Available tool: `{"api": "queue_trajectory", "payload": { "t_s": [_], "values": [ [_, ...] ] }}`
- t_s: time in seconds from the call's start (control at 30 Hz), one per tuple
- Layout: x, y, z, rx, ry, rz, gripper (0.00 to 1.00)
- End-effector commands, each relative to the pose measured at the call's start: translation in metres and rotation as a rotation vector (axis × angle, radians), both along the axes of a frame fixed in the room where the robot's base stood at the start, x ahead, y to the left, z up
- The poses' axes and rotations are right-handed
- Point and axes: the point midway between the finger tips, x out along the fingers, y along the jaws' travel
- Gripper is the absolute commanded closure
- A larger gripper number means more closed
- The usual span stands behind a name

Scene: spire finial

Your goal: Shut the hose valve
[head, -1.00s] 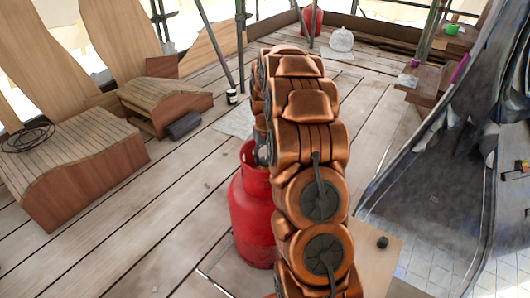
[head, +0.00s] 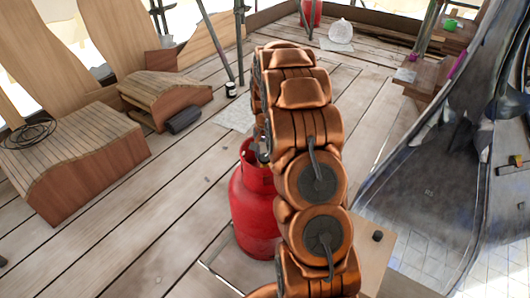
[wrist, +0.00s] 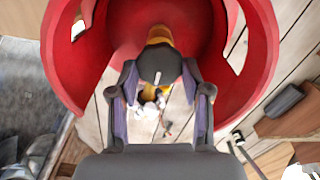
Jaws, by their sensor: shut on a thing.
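A red gas cylinder (head: 255,215) stands on the plank floor, partly hidden behind my copper-coloured arm in the head view. In the wrist view its red collar (wrist: 258,50) curves around the valve. The valve has a dark round knob (wrist: 160,62) with a white mark, on a brass body (wrist: 158,34). My gripper (wrist: 158,80) is inside the collar, its two fingers closed on either side of the knob. In the head view the gripper is mostly hidden behind the arm and the collar.
Wooden benches (head: 75,150) stand at the left, one with a coiled cable (head: 28,134). A dark roll (head: 184,120) and a small can (head: 230,89) lie beyond the cylinder. A pale board (head: 372,258) is right of the arm. Planks behind are mostly clear.

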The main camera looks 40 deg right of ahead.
Motion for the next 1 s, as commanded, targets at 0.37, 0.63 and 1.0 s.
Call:
{"api": "queue_trajectory", "payload": {
  "t_s": [0.37,0.63,1.0],
  "values": [
    [0.0016,-0.0012,0.0011,-0.003,-0.006,-0.014,0.87],
    [0.0011,-0.0009,0.0008,-0.002,-0.004,-0.013,0.35],
    [0.0004,-0.0003,0.0006,0.0,-0.001,-0.012,0.27]
  ]
}}
